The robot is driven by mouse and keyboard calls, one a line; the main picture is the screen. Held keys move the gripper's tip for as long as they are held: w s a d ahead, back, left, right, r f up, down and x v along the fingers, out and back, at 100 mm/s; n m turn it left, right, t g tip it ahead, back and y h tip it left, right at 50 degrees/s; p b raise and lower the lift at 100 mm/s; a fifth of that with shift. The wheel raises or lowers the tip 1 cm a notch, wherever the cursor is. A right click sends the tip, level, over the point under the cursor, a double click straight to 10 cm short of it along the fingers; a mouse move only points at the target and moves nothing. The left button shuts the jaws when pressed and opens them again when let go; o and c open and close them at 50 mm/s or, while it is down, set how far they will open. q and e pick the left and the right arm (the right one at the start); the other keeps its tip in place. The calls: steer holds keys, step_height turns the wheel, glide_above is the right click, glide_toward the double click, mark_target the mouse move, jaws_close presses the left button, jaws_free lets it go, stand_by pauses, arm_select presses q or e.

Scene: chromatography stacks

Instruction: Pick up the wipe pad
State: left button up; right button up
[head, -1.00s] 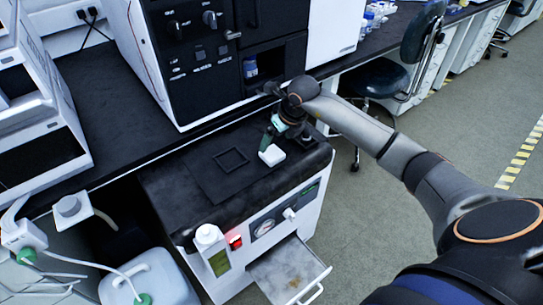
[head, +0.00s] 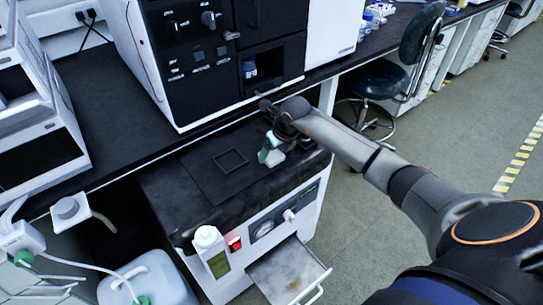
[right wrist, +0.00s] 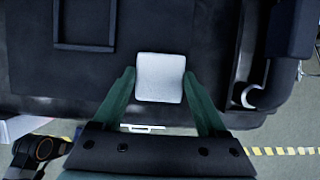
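The wipe pad (head: 274,157) is a small white block on the black top of the low cabinet, right of a square outline. It also shows in the right wrist view (right wrist: 160,77), lying between the fingertips. My right gripper (head: 268,150) is over the pad, with its green fingers pointing down at it. The fingers partly cover the pad in the head view. My left gripper is not in view.
The black cabinet top (head: 175,205) has a raised square frame (head: 231,160). A tall black and white instrument (head: 205,60) stands just behind. A stool (head: 380,80) is at the right.

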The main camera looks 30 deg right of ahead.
steer(key=c, duration=1)
steer(key=shift+o, duration=0.2)
steer(key=shift+r, duration=0.15)
steer(key=shift+r, duration=0.6)
steer(key=s+a+r, duration=0.3)
steer(key=s+r, duration=0.8)
steer(key=s, duration=0.2)
steer(key=shift+s+a+r+p, duration=0.15)
steer(key=shift+s+r+p, duration=0.15)
steer(key=shift+s+p, duration=0.1)
steer(key=shift+w, duration=0.1)
